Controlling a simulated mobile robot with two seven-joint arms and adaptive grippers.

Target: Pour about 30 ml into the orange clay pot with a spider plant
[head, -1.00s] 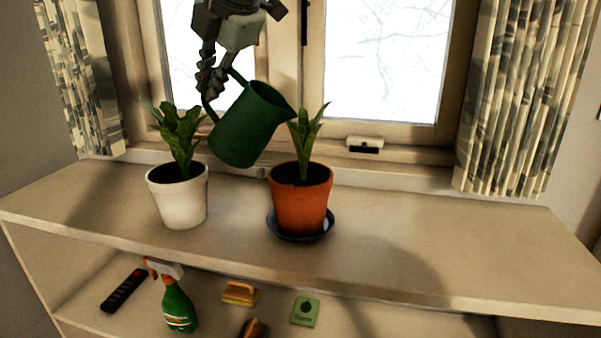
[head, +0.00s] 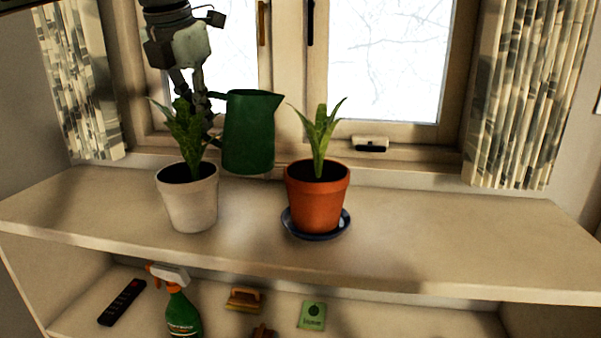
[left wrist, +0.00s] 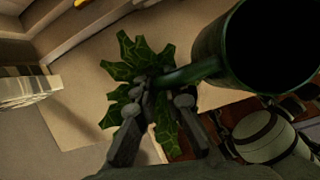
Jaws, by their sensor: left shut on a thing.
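The orange clay pot (head: 318,205) with a green leafy plant (head: 319,136) stands on a dark blue saucer (head: 288,224) on the shelf top. My left gripper (head: 209,117) is shut on the handle of the green watering can (head: 250,133). The can is nearly upright, held above the shelf between the two pots, left of the orange pot and apart from it. In the left wrist view the can (left wrist: 215,50) shows its dark open mouth; what is inside cannot be told. My left fingers (left wrist: 160,112) close at its handle. My right gripper is not in view.
A white pot (head: 189,203) with a leafy plant stands at left, its leaves in front of my left gripper. The window is behind. The lower shelf holds a spray bottle (head: 181,314), a remote (head: 122,302), a brush (head: 245,299) and a green packet (head: 312,316). The shelf top's right side is clear.

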